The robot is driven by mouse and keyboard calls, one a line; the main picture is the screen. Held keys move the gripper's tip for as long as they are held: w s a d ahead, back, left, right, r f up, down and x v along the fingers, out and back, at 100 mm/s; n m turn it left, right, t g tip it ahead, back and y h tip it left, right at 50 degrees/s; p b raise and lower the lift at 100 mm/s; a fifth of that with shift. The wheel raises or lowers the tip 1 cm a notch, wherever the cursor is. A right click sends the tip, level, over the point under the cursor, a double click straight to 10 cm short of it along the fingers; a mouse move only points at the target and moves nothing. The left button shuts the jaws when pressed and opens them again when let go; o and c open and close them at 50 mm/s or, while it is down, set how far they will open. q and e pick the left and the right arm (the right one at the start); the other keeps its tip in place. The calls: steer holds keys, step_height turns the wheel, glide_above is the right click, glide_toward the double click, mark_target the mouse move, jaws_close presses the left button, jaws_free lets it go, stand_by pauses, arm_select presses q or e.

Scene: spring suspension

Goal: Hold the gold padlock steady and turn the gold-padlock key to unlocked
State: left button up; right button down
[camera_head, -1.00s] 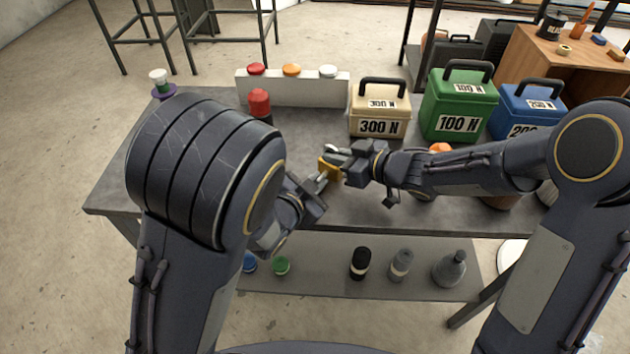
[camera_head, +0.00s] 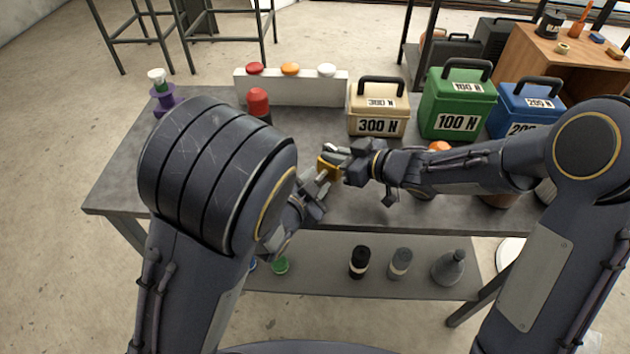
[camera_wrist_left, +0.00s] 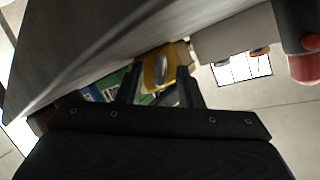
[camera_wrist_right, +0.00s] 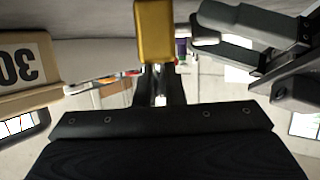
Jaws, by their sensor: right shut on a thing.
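The gold padlock (camera_head: 327,167) is held above the table, and my right gripper (camera_head: 339,158) is shut on it. In the right wrist view the padlock (camera_wrist_right: 155,32) fills the top middle, beyond the nearly closed fingers. My left gripper (camera_head: 324,178) is just in front of and below the padlock. In the left wrist view its fingers (camera_wrist_left: 158,88) are apart, with the padlock (camera_wrist_left: 151,72) showing beyond them. A small grey piece, seemingly the key (camera_wrist_left: 162,66), shows against the padlock between the fingertips; contact cannot be told.
The grey table (camera_head: 240,178) carries a beige 300 N case (camera_head: 365,122), a green 100 N case (camera_head: 440,105) and a blue case (camera_head: 515,115) behind my right arm. A white block with three coloured buttons (camera_head: 290,92) and a red-topped object (camera_head: 258,101) stand at the back.

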arm_select(q)
steer(key=v, duration=0.7)
steer(key=shift+s+a+r, duration=0.1)
steer(key=shift+s+r, duration=0.05)
steer(key=shift+s, duration=0.1)
steer(key=shift+c, duration=0.4)
